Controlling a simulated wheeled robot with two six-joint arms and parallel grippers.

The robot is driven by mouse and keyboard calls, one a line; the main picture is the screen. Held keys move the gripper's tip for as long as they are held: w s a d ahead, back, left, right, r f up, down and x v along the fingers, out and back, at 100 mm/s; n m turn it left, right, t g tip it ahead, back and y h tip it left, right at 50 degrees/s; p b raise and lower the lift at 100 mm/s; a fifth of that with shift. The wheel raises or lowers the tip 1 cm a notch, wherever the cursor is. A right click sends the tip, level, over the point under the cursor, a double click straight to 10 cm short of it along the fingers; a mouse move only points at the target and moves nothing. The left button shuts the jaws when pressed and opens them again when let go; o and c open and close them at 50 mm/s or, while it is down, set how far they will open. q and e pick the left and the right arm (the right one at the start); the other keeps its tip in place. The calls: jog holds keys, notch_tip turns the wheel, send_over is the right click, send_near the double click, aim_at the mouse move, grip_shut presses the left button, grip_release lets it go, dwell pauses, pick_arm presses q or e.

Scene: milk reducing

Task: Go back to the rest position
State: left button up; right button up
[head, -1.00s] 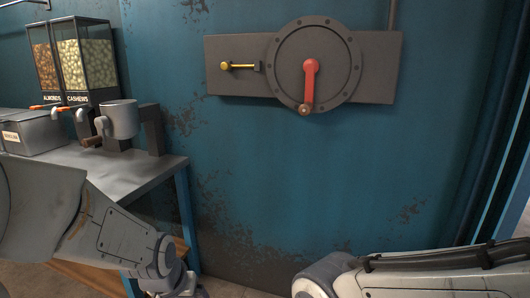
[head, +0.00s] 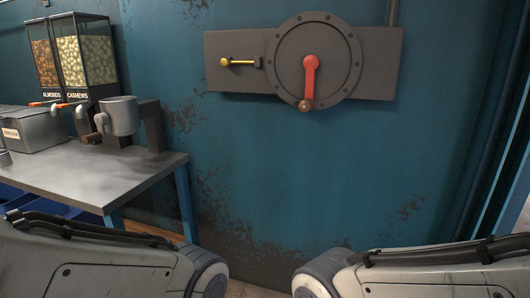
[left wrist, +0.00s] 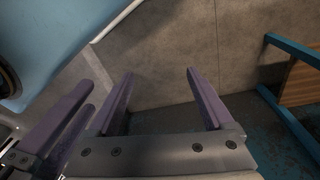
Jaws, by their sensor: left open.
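My left arm comes in from the lower left of the head view and lies low across the bottom, with its gripper out of that view. In the left wrist view my left gripper (left wrist: 160,95) is open, its two purple-grey fingers apart with nothing between them but the floor beyond.
A blue wall ahead carries a round hatch with a red handle (head: 309,80). A blue-framed table (left wrist: 290,125) shows in the left wrist view.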

pick_arm(q)
jog(key=s+d+r+m+p, duration=0.1)
jog(key=s+r+p, duration=0.2)
jog(key=r+p, duration=3.4)
jog(key=shift+d+r+g, duration=0.2)
jog(key=shift+r+g, duration=0.1)
jog(key=shift+r, duration=0.15)
